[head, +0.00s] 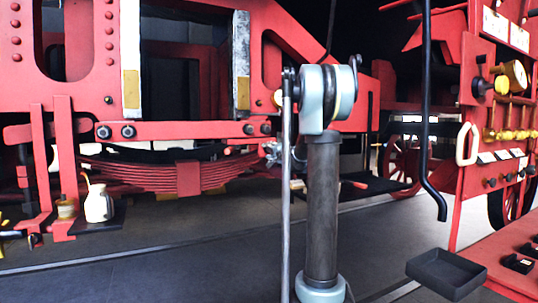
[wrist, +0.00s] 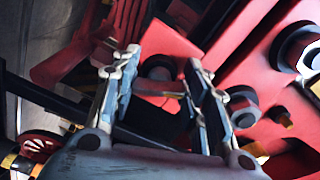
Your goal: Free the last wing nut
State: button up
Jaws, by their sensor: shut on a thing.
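A red frame with dark round bolts lies just beyond the fingertips. In the head view my gripper (head: 271,152) is small and partly hidden behind my arm, at the right end of the red beam (head: 190,130) above the leaf spring. The wing nut cannot be made out there.
The red leaf spring (head: 185,176) hangs left of my gripper. A white oil can (head: 98,204) stands on a dark shelf at the left. A black tray (head: 446,273) lies at the lower right, below a red panel with brass valves (head: 513,74). The grey floor between is clear.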

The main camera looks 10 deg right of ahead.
jog(key=shift+f, duration=0.1)
dwell(0.3)
jog(key=o, duration=1.1)
jog(key=shift+d, duration=0.1)
jog(key=v, duration=1.1)
jog(key=shift+s+d, duration=0.15)
jog(key=shift+s, duration=0.2)
